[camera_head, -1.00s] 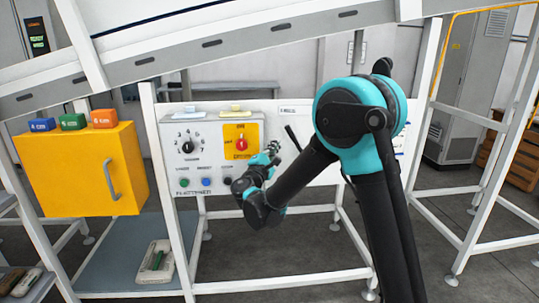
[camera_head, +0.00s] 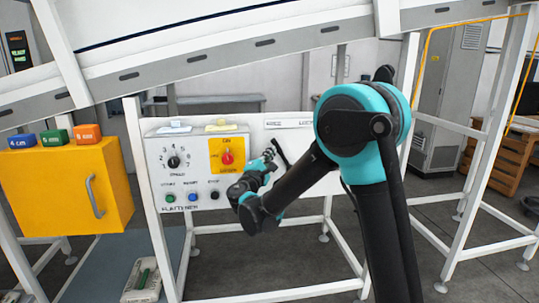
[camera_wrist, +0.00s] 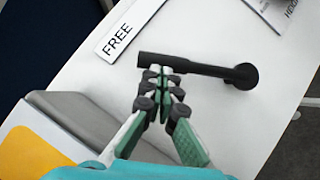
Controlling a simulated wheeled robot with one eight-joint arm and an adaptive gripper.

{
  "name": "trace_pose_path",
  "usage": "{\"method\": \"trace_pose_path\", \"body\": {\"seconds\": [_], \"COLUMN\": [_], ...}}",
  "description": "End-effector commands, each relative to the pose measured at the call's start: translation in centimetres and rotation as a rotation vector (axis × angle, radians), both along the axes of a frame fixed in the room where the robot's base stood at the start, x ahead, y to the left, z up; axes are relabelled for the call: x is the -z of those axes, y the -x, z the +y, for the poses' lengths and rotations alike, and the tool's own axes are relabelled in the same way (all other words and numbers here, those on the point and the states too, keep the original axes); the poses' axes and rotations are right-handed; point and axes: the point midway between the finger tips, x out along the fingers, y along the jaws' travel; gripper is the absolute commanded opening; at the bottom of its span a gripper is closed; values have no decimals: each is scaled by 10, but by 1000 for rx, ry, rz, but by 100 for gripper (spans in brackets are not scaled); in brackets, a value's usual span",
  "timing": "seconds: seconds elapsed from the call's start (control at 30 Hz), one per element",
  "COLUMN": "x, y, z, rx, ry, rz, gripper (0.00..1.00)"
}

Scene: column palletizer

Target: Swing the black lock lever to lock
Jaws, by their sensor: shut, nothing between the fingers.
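The black lock lever (camera_head: 281,151) is on the white panel right of the control box, tilted with its free end up and left, on the side of the FREE label. In the wrist view the lever (camera_wrist: 195,65) runs from its round pivot at right to its free end beside the FREE label (camera_wrist: 118,40). My gripper (camera_wrist: 160,73) is shut and empty. Its fingertips are at the lever's free-end half; I cannot tell if they touch.
The grey control box (camera_head: 205,150) with a dial, red switch and buttons is close at left. A yellow cabinet (camera_head: 65,190) stands further left. White frame posts (camera_head: 155,200) surround the panel. A sloping conveyor (camera_head: 240,50) passes above.

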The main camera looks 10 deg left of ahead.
Motion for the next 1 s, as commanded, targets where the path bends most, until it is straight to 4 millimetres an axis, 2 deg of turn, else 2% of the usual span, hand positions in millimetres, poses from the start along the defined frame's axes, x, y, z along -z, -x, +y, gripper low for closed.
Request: {"method": "trace_pose_path", "body": {"seconds": [0.57,0.77,1.0], "x": [-11,-20,-32], "y": [-4,-8,-16], "z": [-12,-26,-52], "rx": [1,2,3], "ry": [-115,-241,-456], "rz": [37,78,147], "gripper": [0,0,0]}}
